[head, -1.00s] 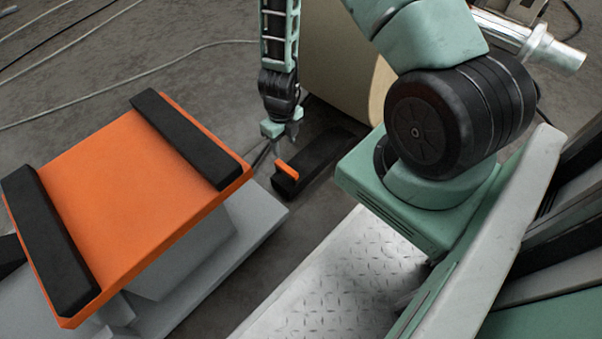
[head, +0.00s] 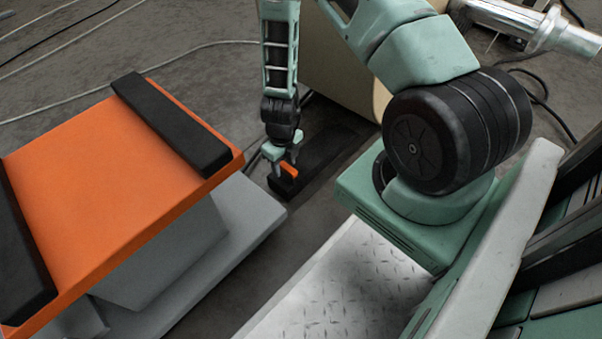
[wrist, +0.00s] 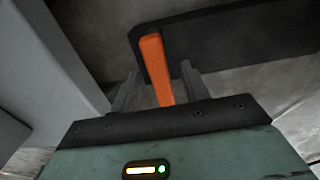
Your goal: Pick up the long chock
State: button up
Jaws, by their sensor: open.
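The long chock (head: 318,150) is a dark block with an orange handle (head: 289,170) at its near end. In the wrist view, the chock's dark body (wrist: 235,45) spans the top right, with the orange handle (wrist: 154,62) pointing toward me. My gripper (head: 283,168) points down at the handle end. In the wrist view, my gripper (wrist: 158,72) is open, with one finger on each side of the handle. I cannot tell whether either finger touches it.
An orange platform (head: 105,190) with black strips stands on a grey base (head: 235,215) left of my gripper, and a grey surface also fills the wrist view's left side. Thin cables cross the floor.

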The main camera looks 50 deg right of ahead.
jog(key=shift+f, duration=0.75)
jog(key=shift+r, duration=0.1)
grip_shut()
jog(key=shift+r, duration=0.1)
